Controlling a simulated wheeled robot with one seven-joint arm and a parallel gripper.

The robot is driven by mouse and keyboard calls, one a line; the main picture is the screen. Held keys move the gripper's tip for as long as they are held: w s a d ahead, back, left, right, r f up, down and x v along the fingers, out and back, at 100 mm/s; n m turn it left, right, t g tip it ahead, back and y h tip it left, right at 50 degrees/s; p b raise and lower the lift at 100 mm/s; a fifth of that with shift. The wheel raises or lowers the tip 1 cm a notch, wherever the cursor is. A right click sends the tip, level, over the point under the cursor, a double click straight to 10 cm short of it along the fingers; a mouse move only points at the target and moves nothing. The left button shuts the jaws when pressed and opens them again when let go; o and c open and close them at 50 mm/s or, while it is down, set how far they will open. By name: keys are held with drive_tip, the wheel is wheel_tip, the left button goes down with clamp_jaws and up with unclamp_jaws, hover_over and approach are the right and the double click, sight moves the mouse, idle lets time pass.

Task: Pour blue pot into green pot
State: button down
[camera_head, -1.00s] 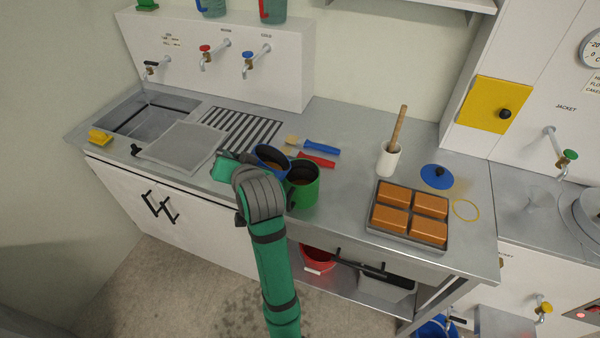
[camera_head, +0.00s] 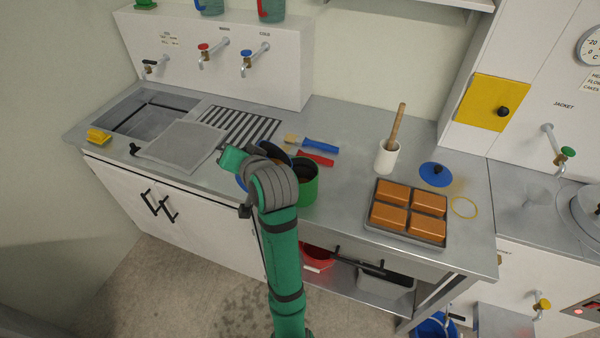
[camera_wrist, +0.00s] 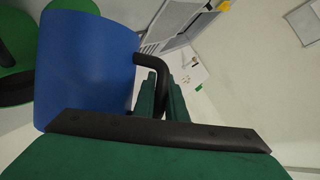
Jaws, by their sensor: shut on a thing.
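The blue pot (camera_wrist: 88,65) fills the left of the wrist view, and its black handle (camera_wrist: 152,60) runs between my fingers. My gripper (camera_wrist: 160,88) is shut on that handle. In the head view my wrist covers most of the blue pot (camera_head: 241,182), so its exact tilt and contents are hard to tell. The green pot (camera_head: 307,190) stands on the steel counter just right of my wrist, close beside the blue pot. Part of its dark inside shows. Green surfaces (camera_wrist: 15,55) show beyond the blue pot in the wrist view.
A red-handled tool (camera_head: 315,158) and a blue-handled tool (camera_head: 320,145) lie behind the pots. A tray (camera_head: 372,229) of orange-brown blocks, a white holder (camera_head: 386,158) and a blue lid (camera_head: 436,174) stand to the right. The sink (camera_head: 135,118) is at the left.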

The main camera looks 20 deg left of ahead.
drive_tip(key=shift+w+d+r, duration=0.15)
drive_tip(key=shift+w+d, duration=0.05)
drive_tip(key=shift+w, duration=0.05)
drive_tip(key=shift+m, duration=0.3)
drive_tip(key=shift+s+a+r, duration=0.1)
drive_tip(key=shift+w+d+r+m+y+p, duration=0.3)
drive_tip(key=shift+d+r+p, duration=0.15)
drive_tip(key=shift+d+p, duration=0.05)
drive_tip(key=shift+s+a+r+g, duration=0.1)
drive_tip(key=shift+a+r+g, duration=0.2)
drive_tip(key=shift+a, duration=0.05)
drive_tip(key=shift+w+d+r+m+y, duration=0.2)
drive_tip(key=shift+d+m+y, duration=0.1)
drive_tip(key=shift+d, duration=0.1)
drive_tip(key=shift+w+p, duration=0.15)
drive_tip(key=shift+p, duration=0.15)
